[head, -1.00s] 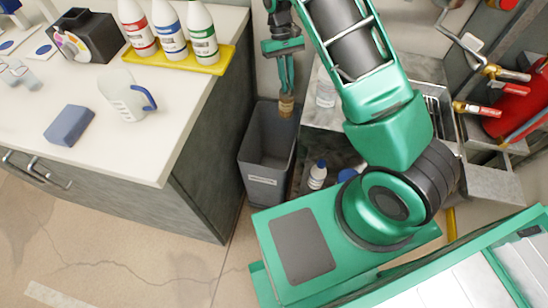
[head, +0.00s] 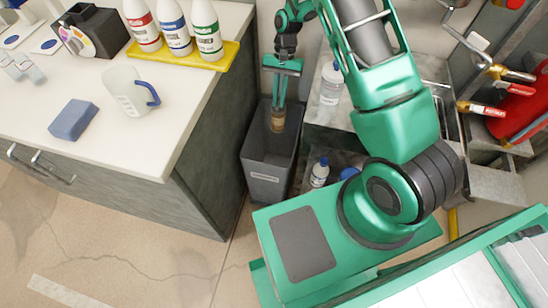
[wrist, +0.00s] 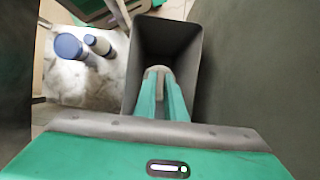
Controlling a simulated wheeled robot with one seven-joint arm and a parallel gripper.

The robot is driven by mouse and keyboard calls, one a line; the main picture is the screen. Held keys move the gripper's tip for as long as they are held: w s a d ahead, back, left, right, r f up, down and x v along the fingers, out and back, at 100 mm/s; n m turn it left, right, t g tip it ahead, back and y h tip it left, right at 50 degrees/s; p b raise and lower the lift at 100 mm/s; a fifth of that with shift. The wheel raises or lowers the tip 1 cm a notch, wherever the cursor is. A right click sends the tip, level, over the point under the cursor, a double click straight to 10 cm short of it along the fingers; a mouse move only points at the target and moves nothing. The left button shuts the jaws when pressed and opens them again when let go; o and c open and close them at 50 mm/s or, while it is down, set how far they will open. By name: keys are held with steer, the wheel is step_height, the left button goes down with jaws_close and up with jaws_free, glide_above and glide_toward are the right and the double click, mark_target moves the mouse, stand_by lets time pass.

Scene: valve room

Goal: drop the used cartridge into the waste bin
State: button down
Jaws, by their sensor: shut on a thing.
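The used cartridge (head: 278,124) is a small brownish cylinder with a pale band. My gripper (head: 279,106) is shut on it and points down. In the head view the cartridge appears within the outline of the waste bin's opening. The waste bin (head: 266,182) is a dark grey, open-topped box with a pale label, standing on the floor beside the counter. In the wrist view my green fingers (wrist: 161,88) reach over the bin's mouth, and the bin's inner wall (wrist: 165,38) shows beyond them. How high the cartridge hangs relative to the rim is hard to tell.
The counter (head: 150,150) stands left of the bin, with a yellow tray (head: 190,57) of bottles, a jug (head: 128,92) and a blue sponge (head: 74,119). A metal bench (head: 325,140) is right of the bin, with a white bottle (head: 330,85) on it and bottles (head: 319,174) below.

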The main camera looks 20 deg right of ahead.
steer(key=shift+f, duration=2.7)
steer(key=c, duration=1.7)
jaws_free()
steer(key=shift+c, duration=0.2)
step_height(320, 180, up, 4)
steer(key=shift+w+r, duration=0.1)
steer(key=shift+w, duration=0.05)
steer(key=s+a+r, duration=0.6)
steer(key=a, duration=0.4)
steer(key=shift+r, duration=0.35)
